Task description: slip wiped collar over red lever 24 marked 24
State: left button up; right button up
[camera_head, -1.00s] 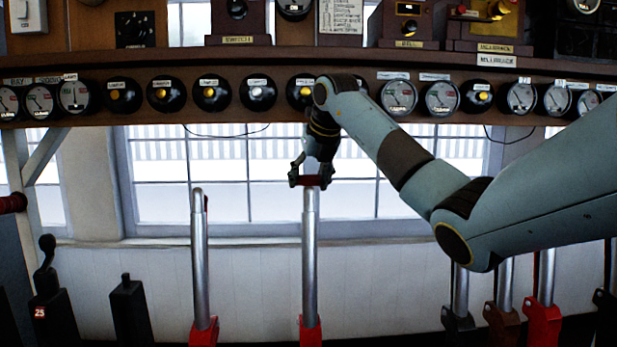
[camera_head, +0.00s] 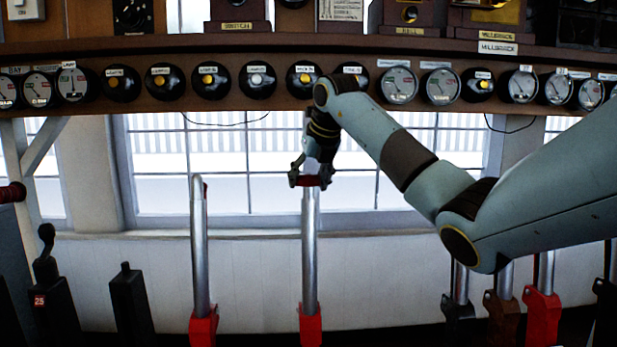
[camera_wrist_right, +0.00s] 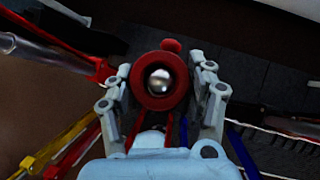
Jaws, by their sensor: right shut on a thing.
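My right gripper (camera_head: 311,178) is shut on a red collar (camera_wrist_right: 143,81), a ring with a small red knob on its rim. In the head view the collar sits at the upper end of a silver lever (camera_head: 309,250) with a red base (camera_head: 310,325). In the right wrist view the lever's shiny round end (camera_wrist_right: 159,80) shows inside the collar's hole, slightly right of its middle. How far the collar is down over the lever is hard to tell. No number is readable on this lever. My left gripper is not in view.
Another silver lever (camera_head: 200,250) with a red base stands to the left. A black lever marked 25 (camera_head: 48,290) and a black stump (camera_head: 130,300) stand farther left. More levers (camera_head: 541,310) stand at right. A shelf with dials (camera_head: 257,80) runs above the gripper.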

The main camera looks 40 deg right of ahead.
jog(key=shift+f, duration=0.35)
jog(key=o, duration=1.3)
jog(key=shift+c, duration=0.2)
jog(key=shift+o, duration=0.5)
jog(key=shift+r, duration=0.15)
jog(key=shift+p+v, duration=0.5)
jog(key=shift+v, duration=0.25)
jog(key=p+v, duration=0.4)
jog(key=v, duration=0.3)
jog(key=shift+s, duration=0.15)
jog(key=shift+r, duration=0.1)
